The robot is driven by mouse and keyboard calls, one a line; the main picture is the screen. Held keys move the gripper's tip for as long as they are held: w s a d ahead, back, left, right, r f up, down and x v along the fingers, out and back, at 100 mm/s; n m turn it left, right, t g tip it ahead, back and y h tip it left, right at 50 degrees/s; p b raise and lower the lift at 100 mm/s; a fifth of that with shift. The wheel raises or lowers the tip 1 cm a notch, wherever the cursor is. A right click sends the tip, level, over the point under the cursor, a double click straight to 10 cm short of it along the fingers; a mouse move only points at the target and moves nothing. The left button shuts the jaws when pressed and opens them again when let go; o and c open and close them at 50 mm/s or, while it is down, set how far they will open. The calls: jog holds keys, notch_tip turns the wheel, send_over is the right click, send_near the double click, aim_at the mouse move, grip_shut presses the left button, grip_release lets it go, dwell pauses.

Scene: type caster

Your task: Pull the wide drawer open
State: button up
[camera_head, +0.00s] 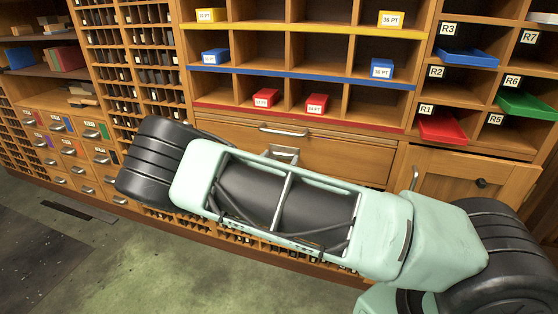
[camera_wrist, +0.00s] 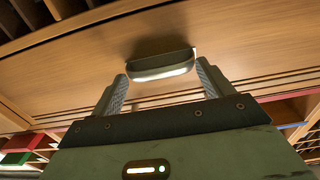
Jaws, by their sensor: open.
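The wide wooden drawer (camera_head: 335,163) is in the cabinet below the red-edged shelf in the head view. Its front looks flush with the cabinet, and my arm covers its lower left part. In the wrist view the wooden drawer front (camera_wrist: 70,75) fills the upper part, with a dark, rounded pull handle (camera_wrist: 158,66) on it. My gripper (camera_wrist: 163,80) is open, with one finger on each side of the handle at its near edge. I see no clear contact. In the head view my arm mostly hides the gripper.
A wooden cupboard door (camera_head: 465,178) with a dark knob stands right of the drawer. Pigeonholes above hold small labelled boxes and coloured trays, including a red tray (camera_head: 440,127). Small labelled drawers (camera_head: 75,150) are at left. Green floor (camera_head: 150,255) is clear at front left.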

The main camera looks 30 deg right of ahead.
jog(key=c, duration=1.2)
jog(key=shift+p+v, duration=1.6)
jog(key=shift+v, duration=11.7)
jog(key=shift+c, duration=0.2)
jog(key=o, duration=1.2)
jog(key=shift+o, duration=0.2)
jog(key=v, duration=1.7)
jog(key=shift+s+a+p, duration=0.15)
jog(key=shift+s+p, duration=0.05)
jog(key=shift+p, duration=0.2)
